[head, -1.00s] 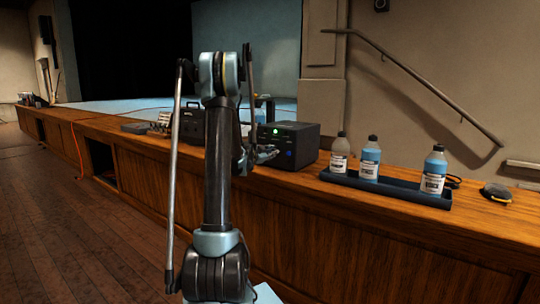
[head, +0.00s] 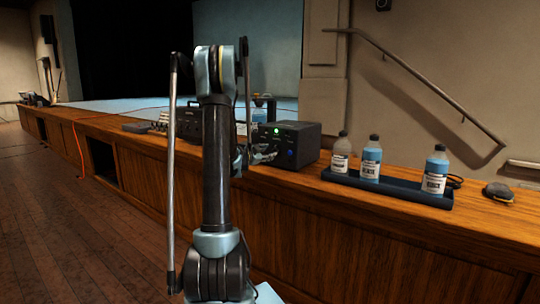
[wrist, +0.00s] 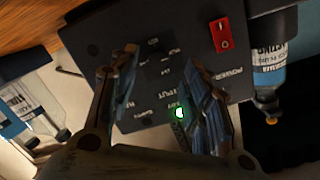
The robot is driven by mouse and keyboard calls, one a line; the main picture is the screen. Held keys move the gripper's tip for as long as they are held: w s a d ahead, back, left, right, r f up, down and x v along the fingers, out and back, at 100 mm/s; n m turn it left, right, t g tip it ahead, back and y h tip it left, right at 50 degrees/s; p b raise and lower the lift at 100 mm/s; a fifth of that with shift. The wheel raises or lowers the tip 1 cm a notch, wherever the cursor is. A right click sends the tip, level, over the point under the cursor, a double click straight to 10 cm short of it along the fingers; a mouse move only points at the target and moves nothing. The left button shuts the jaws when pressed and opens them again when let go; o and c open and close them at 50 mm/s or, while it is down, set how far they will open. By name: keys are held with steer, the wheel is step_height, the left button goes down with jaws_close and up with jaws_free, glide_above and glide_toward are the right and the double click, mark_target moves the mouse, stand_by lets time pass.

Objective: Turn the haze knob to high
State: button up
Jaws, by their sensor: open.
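A black box (head: 300,138) with a lit green light and a blue spot on its front stands on the wooden counter in the head view. My gripper (head: 264,154) is at the left of its front, partly behind my arm. In the wrist view my gripper (wrist: 160,68) is open, its two fingers apart over a dark panel (wrist: 105,38). The panel has white lettering, a red power switch (wrist: 222,35) and a lit green light (wrist: 180,113) by the right finger. A dark shape between the fingers may be the haze knob; its setting cannot be read. I cannot tell whether the fingers touch it.
A dark tray (head: 397,185) with three bottles stands right of the box. A dark rounded object (head: 498,191) lies farther right. Another dark unit (head: 189,122) stands to the left. In the wrist view a bottle with blue liquid (wrist: 270,75) is close beside the panel.

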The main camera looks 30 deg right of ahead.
steer(key=v, duration=0.7)
steer(key=shift+a, duration=0.3)
steer(key=shift+s, duration=0.1)
steer(key=s+a+f+n+g+y, duration=0.1)
steer(key=s+a+f+n+y, duration=0.3)
steer(key=s+a+n, duration=0.3)
steer(key=s+a+f+n+g+y, duration=0.2)
steer(key=s+a+f+n+y, duration=0.3)
steer(key=s+a, duration=1.3)
steer(key=s+a+f+n+g+y, duration=0.1)
steer(key=s+a+f+n+y, duration=0.4)
steer(key=s+a+n, duration=0.3)
steer(key=s+a+y, duration=0.1)
steer(key=s+a, duration=0.3)
steer(key=a, duration=0.4)
steer(key=shift+s+f+n, duration=0.25)
steer(key=shift+s+n, duration=0.05)
steer(key=shift+s, duration=0.05)
